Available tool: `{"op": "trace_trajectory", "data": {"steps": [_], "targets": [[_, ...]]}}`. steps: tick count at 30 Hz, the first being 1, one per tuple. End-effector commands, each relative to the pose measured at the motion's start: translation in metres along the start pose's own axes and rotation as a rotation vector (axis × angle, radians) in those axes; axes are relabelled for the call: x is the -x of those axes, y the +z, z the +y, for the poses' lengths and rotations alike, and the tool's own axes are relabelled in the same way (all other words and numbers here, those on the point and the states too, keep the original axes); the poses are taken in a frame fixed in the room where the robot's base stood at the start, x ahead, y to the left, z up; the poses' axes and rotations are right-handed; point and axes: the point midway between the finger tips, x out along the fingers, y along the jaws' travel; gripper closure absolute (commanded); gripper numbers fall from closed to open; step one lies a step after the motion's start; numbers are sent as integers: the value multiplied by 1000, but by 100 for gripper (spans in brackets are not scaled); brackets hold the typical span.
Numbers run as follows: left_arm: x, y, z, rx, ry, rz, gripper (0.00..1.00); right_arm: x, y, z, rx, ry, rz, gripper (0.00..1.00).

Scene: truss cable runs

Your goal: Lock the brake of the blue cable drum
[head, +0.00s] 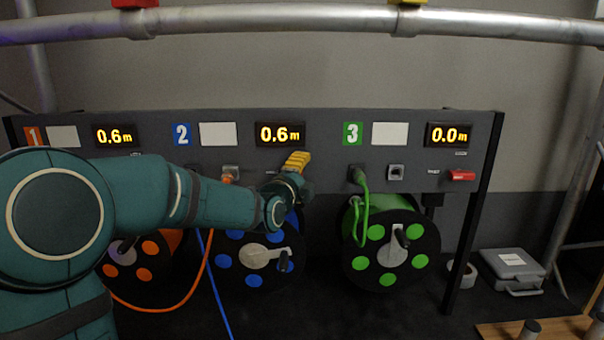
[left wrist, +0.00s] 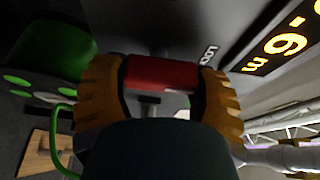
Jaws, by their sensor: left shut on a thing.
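The blue cable drum (head: 255,280), black with blue spots and a grey crank, stands under panel section 2, whose display (head: 280,134) reads 0.6 m. My left gripper (head: 297,161) is at the panel just below that display. In the left wrist view its two yellow fingers (left wrist: 162,80) are shut on the red brake lever (left wrist: 162,72), which spans between them. A LOCK label (left wrist: 208,55) is beside one finger. In the head view the gripper hides the lever, so its exact angle cannot be told there. My right gripper is not in view.
The green drum (head: 390,255) stands to the right, its red brake lever (head: 461,175) on section 3. The orange drum (head: 130,262) is partly behind my left arm. An orange cable (head: 207,270) and a blue cable (head: 216,290) hang in front. A grey case (head: 512,268) lies at right.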

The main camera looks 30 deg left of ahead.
Motion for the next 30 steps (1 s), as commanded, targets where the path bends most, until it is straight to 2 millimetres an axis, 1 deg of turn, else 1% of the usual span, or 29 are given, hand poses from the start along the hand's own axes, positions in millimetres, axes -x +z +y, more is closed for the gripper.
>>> {"op": "trace_trajectory", "data": {"steps": [10, 11, 12, 13, 24, 26, 30], "targets": [[0, 0, 0, -5, 1, -1, 72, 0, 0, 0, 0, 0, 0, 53], [0, 0, 0, -5, 1, -1, 27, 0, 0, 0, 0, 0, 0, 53], [0, 0, 0, -5, 1, -1, 13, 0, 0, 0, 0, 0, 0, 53], [0, 0, 0, -4, 1, -1, 4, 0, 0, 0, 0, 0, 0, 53], [2, 0, 0, -3, 0, 0, 4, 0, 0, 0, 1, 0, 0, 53], [6, 0, 0, -3, 0, 0, 4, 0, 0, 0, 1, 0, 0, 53], [26, 0, -1, -1, -2, 0, 4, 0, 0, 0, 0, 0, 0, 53]]}}
